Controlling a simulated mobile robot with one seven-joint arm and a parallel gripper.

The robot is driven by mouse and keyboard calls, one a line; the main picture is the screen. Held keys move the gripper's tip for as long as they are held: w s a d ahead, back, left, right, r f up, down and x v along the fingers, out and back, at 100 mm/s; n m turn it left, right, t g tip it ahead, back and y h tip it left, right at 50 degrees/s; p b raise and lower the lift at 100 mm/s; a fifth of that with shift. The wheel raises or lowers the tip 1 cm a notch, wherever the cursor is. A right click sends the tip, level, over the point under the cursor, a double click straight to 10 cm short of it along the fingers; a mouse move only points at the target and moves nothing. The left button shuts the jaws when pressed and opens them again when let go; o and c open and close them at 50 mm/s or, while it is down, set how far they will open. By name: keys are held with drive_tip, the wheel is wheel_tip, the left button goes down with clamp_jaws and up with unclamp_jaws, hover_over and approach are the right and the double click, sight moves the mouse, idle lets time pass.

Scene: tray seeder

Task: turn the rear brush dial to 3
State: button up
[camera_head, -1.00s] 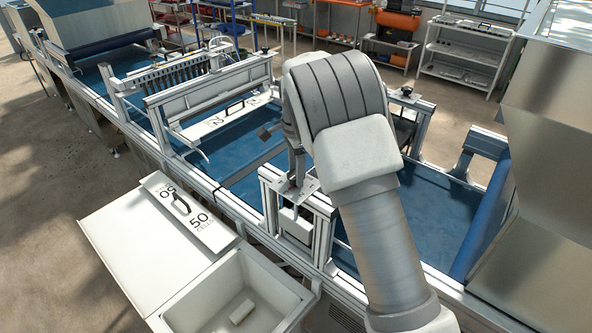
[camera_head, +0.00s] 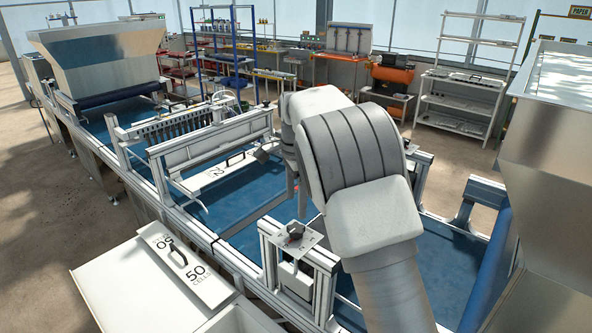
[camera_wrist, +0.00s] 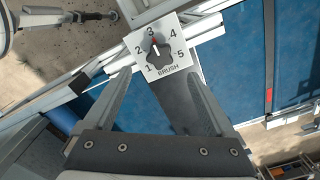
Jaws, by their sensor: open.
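The brush dial (camera_wrist: 158,50) is a dark lobed knob on a white plate marked BRUSH, with numbers 1 to 5. Its white pointer line and red tip point at 3 in the wrist view. In the head view the dial (camera_head: 296,230) sits on a bracket at the near side of the blue belt; I cannot tell from its label whether it is the rear one. My gripper (camera_wrist: 160,70) is open and empty, its fingers spread on either side below the plate, apart from the knob. In the head view my arm hides most of the gripper.
A blue conveyor belt (camera_head: 252,238) runs under metal frames. A white plate marked 50 cells (camera_head: 182,268) lies on a white side table at the lower left. A large steel hopper (camera_head: 560,130) stands at the right. Shelves line the back.

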wheel_tip(320, 180, up, 9)
drive_tip(key=shift+r, duration=0.2)
idle(0.3)
drive_tip(key=s+d+r+n+t+y, duration=0.1)
drive_tip(key=s+d+r+n, duration=0.2)
drive_tip(key=s+d, duration=0.35)
drive_tip(key=s+d+r+n+t, duration=0.1)
drive_tip(key=s+d+r+n, duration=0.3)
drive_tip(key=s, duration=0.4)
drive_tip(key=s+d+f+n+t+b, duration=0.1)
drive_tip(key=s+d+f+n, duration=0.2)
drive_tip(key=s, duration=0.6)
drive_tip(key=s+d+f+n+t+h+b, duration=0.1)
drive_tip(key=s+d+f+n+t, duration=0.1)
drive_tip(key=s+f, duration=0.4)
drive_tip(key=shift+s+d+n+t, duration=0.3)
drive_tip(key=shift+s+d+n, duration=0.45)
drive_tip(key=shift+s, duration=1.2)
